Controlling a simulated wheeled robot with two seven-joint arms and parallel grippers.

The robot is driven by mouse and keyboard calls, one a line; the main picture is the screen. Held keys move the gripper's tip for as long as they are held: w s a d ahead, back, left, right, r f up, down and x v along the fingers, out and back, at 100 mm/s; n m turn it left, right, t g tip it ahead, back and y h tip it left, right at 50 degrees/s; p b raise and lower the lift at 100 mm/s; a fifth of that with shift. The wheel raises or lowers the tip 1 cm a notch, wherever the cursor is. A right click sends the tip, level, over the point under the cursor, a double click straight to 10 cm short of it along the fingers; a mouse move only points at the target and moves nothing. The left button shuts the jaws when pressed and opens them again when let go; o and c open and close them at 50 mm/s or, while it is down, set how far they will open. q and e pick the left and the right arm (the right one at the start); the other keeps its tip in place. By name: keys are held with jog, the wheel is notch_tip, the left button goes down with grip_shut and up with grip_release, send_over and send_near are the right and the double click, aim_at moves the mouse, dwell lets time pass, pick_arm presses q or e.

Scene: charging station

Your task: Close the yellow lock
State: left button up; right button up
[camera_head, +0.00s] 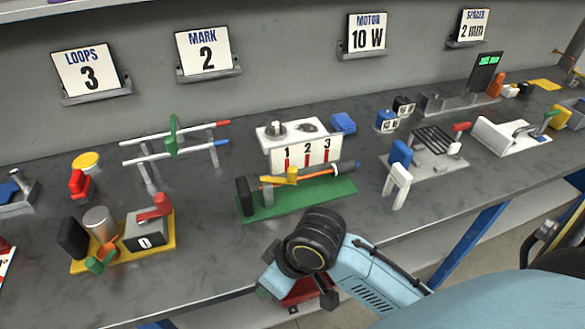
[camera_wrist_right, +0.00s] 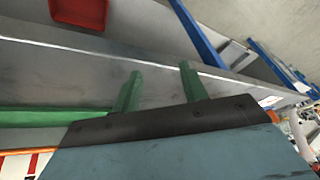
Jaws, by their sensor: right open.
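A yellow lever-like piece (camera_head: 280,180), which looks like the yellow lock, sits on an orange rod (camera_head: 320,174) above a green base (camera_head: 300,200), mid-bench in the head view. A short yellow post stands at its right end. I cannot tell whether it is closed. My right gripper (camera_wrist_right: 160,68) is open and empty, its two green fingers apart over the bench's front edge. In the head view its wrist hides most of it, in front of the green base. The green base (camera_wrist_right: 50,120) also shows at left in the wrist view. My left gripper is not in view.
A white 1-2-3 panel (camera_head: 305,153) stands behind the green base. A yellow-based fixture (camera_head: 165,255) is to the left, a white clamp stand (camera_head: 397,188) to the right. A red bin (camera_wrist_right: 80,12) lies below the bench edge. Bare bench (camera_head: 220,262) shows front left.

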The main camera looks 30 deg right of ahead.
jog(key=shift+n+g, duration=0.5)
jog(key=shift+n, duration=0.4)
jog(key=w+r, duration=0.1)
jog(key=w, duration=0.1)
jog(key=w+r, duration=0.1)
jog(key=w, duration=0.1)
jog(key=w+a+r, duration=0.1)
jog(key=w, duration=0.1)
jog(key=shift+w+r, duration=0.15)
jog(key=w+d+r+h, duration=0.1)
jog(key=w+d+r, duration=0.1)
jog(key=w+r, duration=0.15)
notch_tip(320, 180, up, 14)
jog(key=m+g+h, duration=0.2)
jog(key=m, duration=0.2)
send_over(293, 168)
notch_tip(293, 168, down, 6)
jog(key=shift+f+b, duration=0.2)
jog(key=shift+b, duration=0.6)
notch_tip(293, 168, down, 6)
jog(key=shift+f+b, duration=0.1)
jog(key=shift+b, duration=0.5)
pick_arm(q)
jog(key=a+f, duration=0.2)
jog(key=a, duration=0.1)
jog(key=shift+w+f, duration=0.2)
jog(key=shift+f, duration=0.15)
